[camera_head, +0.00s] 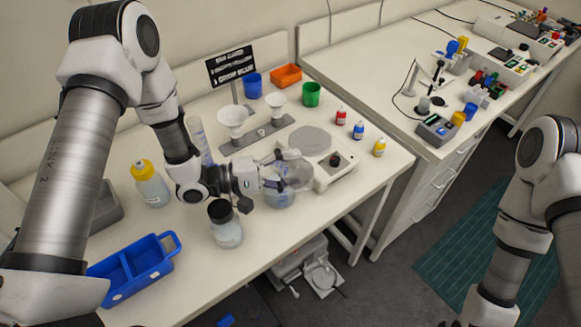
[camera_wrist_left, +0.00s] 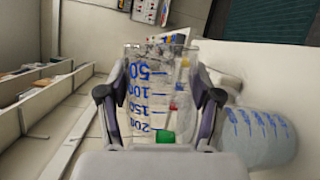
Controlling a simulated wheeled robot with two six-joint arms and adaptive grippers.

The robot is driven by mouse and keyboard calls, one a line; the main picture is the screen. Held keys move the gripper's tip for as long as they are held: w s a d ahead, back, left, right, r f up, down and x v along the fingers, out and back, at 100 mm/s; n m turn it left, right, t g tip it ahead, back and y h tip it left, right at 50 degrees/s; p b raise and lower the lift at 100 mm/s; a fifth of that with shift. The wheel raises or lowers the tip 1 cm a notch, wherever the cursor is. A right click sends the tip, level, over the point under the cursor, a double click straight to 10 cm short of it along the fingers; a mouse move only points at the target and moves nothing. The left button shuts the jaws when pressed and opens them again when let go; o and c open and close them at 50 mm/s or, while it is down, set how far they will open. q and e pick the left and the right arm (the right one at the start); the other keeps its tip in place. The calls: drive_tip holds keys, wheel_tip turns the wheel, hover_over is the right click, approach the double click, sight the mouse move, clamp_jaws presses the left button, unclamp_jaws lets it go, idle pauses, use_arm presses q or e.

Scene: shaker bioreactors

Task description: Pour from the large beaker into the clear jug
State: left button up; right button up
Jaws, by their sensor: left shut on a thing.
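My left gripper (camera_head: 272,180) is shut on the large beaker (camera_head: 297,174), a clear vessel that looks tilted beside the hotplate. In the left wrist view the beaker (camera_wrist_left: 150,95) sits between both fingers, with blue numbers from 50 to 200 on its wall. The clear jug (camera_head: 279,199) stands on the bench just below the beaker and partly behind the gripper; the beaker overlaps it in the head view. The jug also shows at the right of the left wrist view (camera_wrist_left: 262,138), with blue marks. I cannot tell whether liquid is flowing. My right gripper is out of view.
A white hotplate (camera_head: 330,172) stands behind the beaker. A black-capped bottle (camera_head: 226,232), a yellow-capped bottle (camera_head: 150,188) and a blue tray (camera_head: 150,262) are on the near left. A funnel stand (camera_head: 255,137) is behind. Small dropper bottles (camera_head: 358,130) stand to the right.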

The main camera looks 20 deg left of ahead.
use_arm(q)
drive_tip(key=shift+d+r+m+p, duration=0.1)
drive_tip(key=shift+r+m+p, duration=0.2)
drive_tip(key=shift+r+p, duration=0.25)
drive_tip(key=shift+s+d+r+m+y+p, duration=0.2)
drive_tip(key=shift+m+y+p, duration=0.1)
drive_tip(key=shift+m+p, duration=0.1)
drive_tip(key=shift+s+m, duration=0.1)
drive_tip(key=shift+m, duration=0.2)
drive_tip(key=m, duration=0.1)
drive_tip(key=f+m+y, duration=0.1)
drive_tip(key=shift+s+d+m+y, duration=0.25)
drive_tip(key=shift+d+m+y, duration=0.05)
drive_tip(key=shift+d, duration=0.1)
drive_tip(key=shift+r, duration=0.1)
